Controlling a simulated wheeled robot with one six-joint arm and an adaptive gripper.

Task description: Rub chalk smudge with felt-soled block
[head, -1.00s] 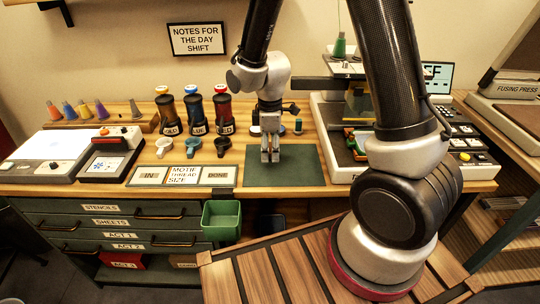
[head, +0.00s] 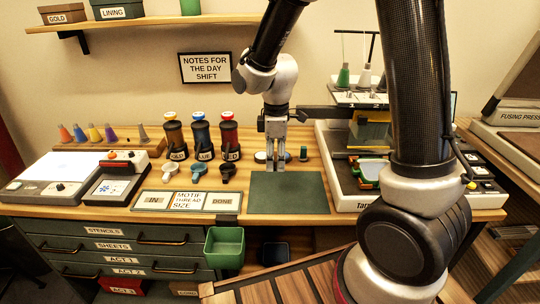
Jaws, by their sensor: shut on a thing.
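My gripper (head: 275,164) points down at the far edge of the dark green mat (head: 289,193) on the table. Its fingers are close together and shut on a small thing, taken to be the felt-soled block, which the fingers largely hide. From this view I cannot tell whether it touches the table or is held just above it. I cannot make out a chalk smudge on the mat; its visible surface looks plain green.
Several capped bottles (head: 201,136) stand to the left. The embroidery machine (head: 345,160) is close on the right. A green bin (head: 224,247) hangs at the front edge.

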